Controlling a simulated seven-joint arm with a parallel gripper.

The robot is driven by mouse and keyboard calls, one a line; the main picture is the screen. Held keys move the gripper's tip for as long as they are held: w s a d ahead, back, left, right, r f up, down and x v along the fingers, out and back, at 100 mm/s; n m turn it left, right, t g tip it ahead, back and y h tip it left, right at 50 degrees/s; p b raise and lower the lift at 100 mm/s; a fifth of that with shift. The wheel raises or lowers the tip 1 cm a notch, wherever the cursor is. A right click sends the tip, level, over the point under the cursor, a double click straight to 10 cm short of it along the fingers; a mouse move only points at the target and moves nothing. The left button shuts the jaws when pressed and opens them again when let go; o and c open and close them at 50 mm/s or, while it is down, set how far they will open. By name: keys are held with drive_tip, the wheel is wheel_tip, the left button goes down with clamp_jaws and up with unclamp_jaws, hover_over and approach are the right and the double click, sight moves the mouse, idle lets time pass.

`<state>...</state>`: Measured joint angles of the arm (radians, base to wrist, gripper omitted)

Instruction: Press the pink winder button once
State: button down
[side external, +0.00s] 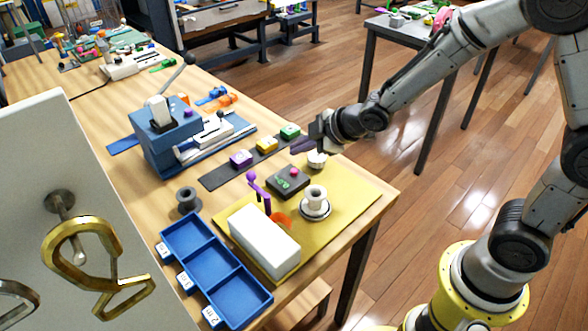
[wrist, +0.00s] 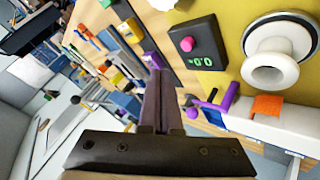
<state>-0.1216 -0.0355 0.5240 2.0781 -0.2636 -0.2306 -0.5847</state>
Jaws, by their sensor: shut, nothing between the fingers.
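The pink button (side external: 294,171) sits on top of a small dark box (side external: 285,186) with green markings, on a yellow mat. In the wrist view the pink button (wrist: 187,44) and its dark box (wrist: 206,62) show to the right of the fingers. Beside the box stands a white spool (side external: 315,195) on a round base; it also shows in the wrist view (wrist: 270,68). My gripper (side external: 298,147) is shut and empty, above and behind the box, apart from the button. In the wrist view its fingers (wrist: 159,78) are together.
A dark strip (side external: 215,178) with purple, yellow and green blocks lies behind the box. A purple lever (side external: 262,190) and a white block (side external: 264,240) stand nearby on the yellow mat (side external: 355,205). A blue tray (side external: 215,268) and a blue press (side external: 165,140) are to the left.

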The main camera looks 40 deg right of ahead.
drive_tip(key=shift+r, duration=0.9)
drive_tip(key=s+d+r+m+t+h, duration=0.1)
drive_tip(key=s+d+r+m, duration=0.2)
drive_tip(key=r, duration=0.5)
drive_tip(key=s+d+r+m+t+h, duration=0.1)
drive_tip(key=s+d+r, duration=0.2)
drive_tip(key=s+r, duration=0.4)
drive_tip(key=s+f+m+g, duration=0.2)
drive_tip(key=s+m, duration=0.1)
drive_tip(key=s, duration=0.5)
drive_tip(key=s+f+m+g, duration=0.3)
drive_tip(key=s+m, duration=0.1)
drive_tip(key=s, duration=0.5)
drive_tip(key=shift+s+d, duration=0.3)
drive_tip(key=shift+d, duration=0.05)
